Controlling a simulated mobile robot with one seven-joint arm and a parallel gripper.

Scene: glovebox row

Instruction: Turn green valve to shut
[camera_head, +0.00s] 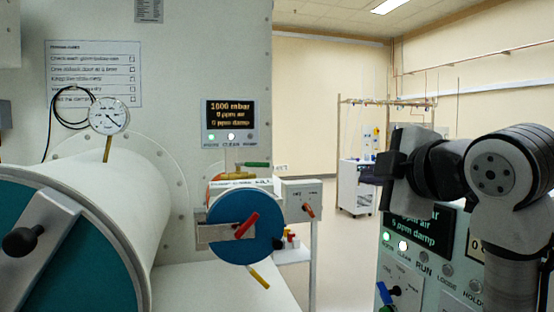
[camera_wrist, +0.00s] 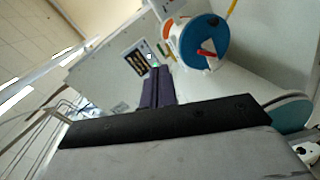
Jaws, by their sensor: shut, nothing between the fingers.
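The green valve handle (camera_head: 257,164) is a small lever lying roughly level at the top of the small chamber with a blue round door (camera_head: 246,238). A brass-coloured fitting (camera_head: 238,175) is beside it. My gripper (camera_head: 372,172) is at the right of the head view, well apart from the valve. In the wrist view my gripper's fingers (camera_wrist: 157,88) are together and empty, with the blue door (camera_wrist: 205,48) beyond them to the right.
A large teal-doored cylinder (camera_head: 60,250) with a black knob fills the left. A gauge (camera_head: 109,116) stands above it. A red lever (camera_head: 246,225) and a yellow lever (camera_head: 260,278) are by the blue door. A second control panel (camera_head: 425,255) stands below my arm.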

